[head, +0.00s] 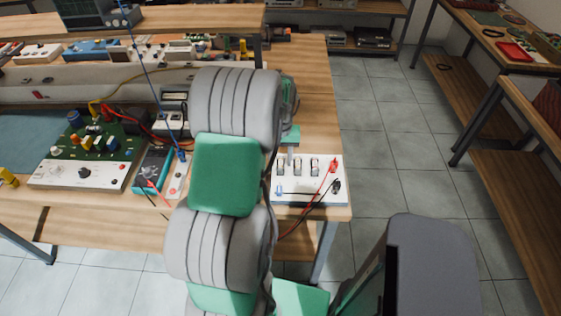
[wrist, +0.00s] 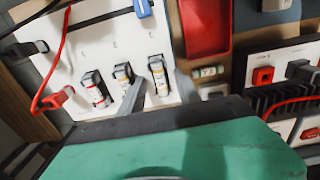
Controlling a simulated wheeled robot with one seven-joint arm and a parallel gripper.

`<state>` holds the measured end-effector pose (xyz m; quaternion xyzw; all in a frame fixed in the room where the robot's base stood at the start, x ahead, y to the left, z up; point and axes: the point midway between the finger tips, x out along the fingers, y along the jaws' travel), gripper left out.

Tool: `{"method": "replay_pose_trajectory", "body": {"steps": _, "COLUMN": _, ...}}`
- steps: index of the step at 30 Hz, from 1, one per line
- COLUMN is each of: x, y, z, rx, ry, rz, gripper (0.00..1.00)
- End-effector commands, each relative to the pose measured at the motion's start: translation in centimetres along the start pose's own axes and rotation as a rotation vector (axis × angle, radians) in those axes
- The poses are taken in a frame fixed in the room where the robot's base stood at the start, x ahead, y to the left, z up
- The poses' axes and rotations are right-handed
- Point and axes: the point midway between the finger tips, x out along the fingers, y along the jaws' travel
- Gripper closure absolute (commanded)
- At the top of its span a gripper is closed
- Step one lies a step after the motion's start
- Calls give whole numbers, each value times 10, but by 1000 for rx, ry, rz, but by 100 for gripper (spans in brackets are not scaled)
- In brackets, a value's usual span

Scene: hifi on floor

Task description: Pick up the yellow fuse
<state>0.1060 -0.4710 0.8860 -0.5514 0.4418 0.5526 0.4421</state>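A white board (head: 300,194) holds three small fuses in black clips. In the wrist view, the left fuse (wrist: 97,93) has reddish bands. The middle fuse (wrist: 122,74) and the right fuse (wrist: 157,72) both seem to have yellowish marks; I cannot tell surely which is the yellow one. My gripper (wrist: 163,92) is open, with one grey finger on each side of the right fuse's lower end. Whether they touch it cannot be told.
A red plug (head: 334,165) and a black plug (head: 337,187) with cables sit on the board's right side. A red tray (wrist: 205,27) and a loose fuse (wrist: 207,72) lie beside the board. A blue meter (head: 153,170) and a green circuit board (head: 95,140) stand left.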

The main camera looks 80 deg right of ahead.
Motion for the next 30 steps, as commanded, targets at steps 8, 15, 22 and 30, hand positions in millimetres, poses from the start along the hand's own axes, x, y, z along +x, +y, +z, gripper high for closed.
{"method": "replay_pose_trajectory", "body": {"steps": 8, "x": 0, "y": 0, "z": 0, "rx": 0, "ry": 1, "rz": 0, "gripper": 69}}
{"method": "replay_pose_trajectory", "body": {"steps": 15, "x": 0, "y": 0, "z": 0, "rx": -1, "ry": 1, "rz": 0, "gripper": 88}}
{"method": "replay_pose_trajectory", "body": {"steps": 22, "x": 0, "y": 0, "z": 0, "rx": -1, "ry": 1, "rz": 0, "gripper": 100}}
{"method": "replay_pose_trajectory", "body": {"steps": 30, "x": 0, "y": 0, "z": 0, "rx": -1, "ry": 1, "rz": 0, "gripper": 100}}
